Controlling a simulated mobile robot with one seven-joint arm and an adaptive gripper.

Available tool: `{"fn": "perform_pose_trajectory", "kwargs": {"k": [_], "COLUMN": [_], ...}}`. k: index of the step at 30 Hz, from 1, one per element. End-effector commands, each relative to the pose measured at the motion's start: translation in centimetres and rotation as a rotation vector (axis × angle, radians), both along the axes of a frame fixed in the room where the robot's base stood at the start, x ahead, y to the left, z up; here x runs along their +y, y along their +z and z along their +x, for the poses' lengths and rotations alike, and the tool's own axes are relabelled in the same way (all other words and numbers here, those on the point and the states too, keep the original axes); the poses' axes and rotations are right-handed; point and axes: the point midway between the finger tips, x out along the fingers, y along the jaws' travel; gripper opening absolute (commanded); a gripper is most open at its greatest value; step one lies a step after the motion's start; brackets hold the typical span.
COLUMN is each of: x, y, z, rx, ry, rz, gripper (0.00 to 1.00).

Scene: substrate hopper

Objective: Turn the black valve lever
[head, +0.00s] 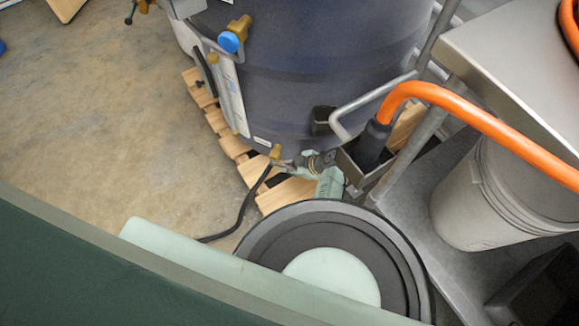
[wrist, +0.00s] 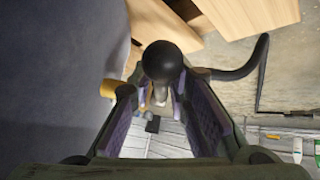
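In the wrist view, a round black knob (wrist: 162,62) stands between and just beyond the tips of my gripper (wrist: 157,95). It looks like the end of the black valve lever. A paler stem below it shows only partly. My two fingers, with purple inner pads, are spread apart, with gaps visible beside the knob; I cannot tell whether either touches it. In the head view, my gripper (head: 312,162) is low beside the dark blue tank (head: 310,60), near a brass fitting (head: 275,152). The lever is too small or hidden there to make out.
A black hose (head: 243,213) runs from the fitting to the floor. The tank stands on a wooden pallet (head: 227,145). At right are a metal cart (head: 470,235), a white bucket (head: 490,195) and an orange hose (head: 480,120).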

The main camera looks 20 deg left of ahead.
Motion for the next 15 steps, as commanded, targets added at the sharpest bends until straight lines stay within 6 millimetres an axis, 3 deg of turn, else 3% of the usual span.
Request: {"fn": "perform_pose_trajectory", "kwargs": {"k": [7, 15], "x": [-0.40, -0.20], "y": [0.02, -0.08], "z": [0.32, 0.03], "rx": [-0.004, 0.003], "ry": [-0.011, -0.006], "rz": [-0.005, -0.003], "gripper": [0.31, 0.31]}}
